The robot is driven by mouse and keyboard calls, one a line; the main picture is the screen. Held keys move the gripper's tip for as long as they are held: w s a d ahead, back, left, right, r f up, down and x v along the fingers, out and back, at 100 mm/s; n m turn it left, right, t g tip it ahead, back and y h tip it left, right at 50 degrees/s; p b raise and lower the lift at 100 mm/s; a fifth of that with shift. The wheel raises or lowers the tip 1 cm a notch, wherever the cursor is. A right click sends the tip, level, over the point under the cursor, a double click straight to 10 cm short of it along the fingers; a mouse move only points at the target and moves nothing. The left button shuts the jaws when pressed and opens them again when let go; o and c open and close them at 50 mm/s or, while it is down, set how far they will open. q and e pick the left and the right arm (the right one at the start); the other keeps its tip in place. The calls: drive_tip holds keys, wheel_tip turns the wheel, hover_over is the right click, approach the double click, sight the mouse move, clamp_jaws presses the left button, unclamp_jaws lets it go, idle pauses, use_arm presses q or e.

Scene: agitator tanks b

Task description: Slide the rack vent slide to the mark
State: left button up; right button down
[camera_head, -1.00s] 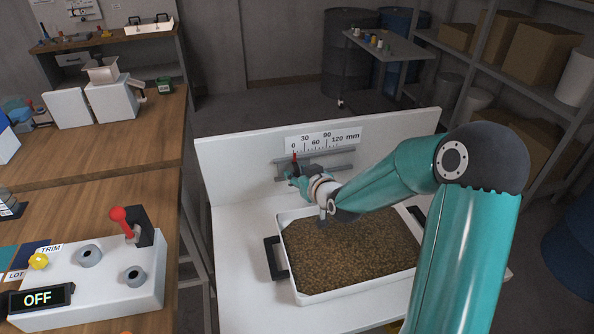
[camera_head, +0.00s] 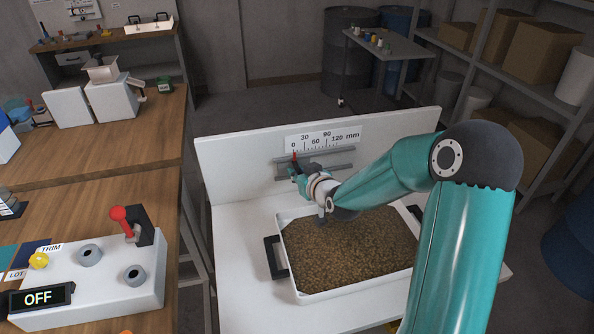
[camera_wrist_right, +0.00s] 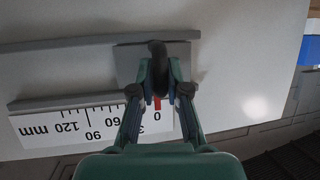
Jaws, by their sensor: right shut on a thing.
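The rack vent slide is a grey plate (camera_wrist_right: 125,62) on a grey rail (camera_head: 335,161) fixed to the white upright panel. A dark knob (camera_wrist_right: 157,55) stands out from the plate. My right gripper (camera_wrist_right: 160,88) is shut on this knob; in the head view the gripper (camera_head: 298,173) is at the left end of the rail. A white scale (camera_head: 323,141) above the rail reads 0 to 120 mm. The slide's red pointer (camera_wrist_right: 157,103) is close to the 0; it also shows in the head view (camera_head: 294,156). No separate target mark can be made out. My left gripper is out of view.
A white tray of brown granules (camera_head: 350,256) with dark handles lies below my right forearm. A control box (camera_head: 110,290) with a red lever and an OFF display stands on the wooden bench at left. The rail right of the gripper is clear.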

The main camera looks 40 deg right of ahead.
drive_tip(key=shift+d, duration=0.15)
drive_tip(key=shift+s+d+r, duration=0.1)
drive_tip(key=shift+s+d, duration=0.6)
drive_tip(key=shift+d, duration=0.6)
drive_tip(key=shift+s+d+r, duration=0.1)
drive_tip(key=shift+s+d, duration=0.6)
drive_tip(key=shift+d, duration=0.55)
drive_tip(key=shift+s+d, duration=0.7)
drive_tip(key=shift+d, duration=0.6)
drive_tip(key=c, duration=0.8)
unclamp_jaws()
drive_tip(key=shift+a+f+b, duration=0.1)
drive_tip(key=shift+f+b, duration=0.05)
drive_tip(key=shift+b, duration=0.15)
drive_tip(key=shift+c, duration=0.2)
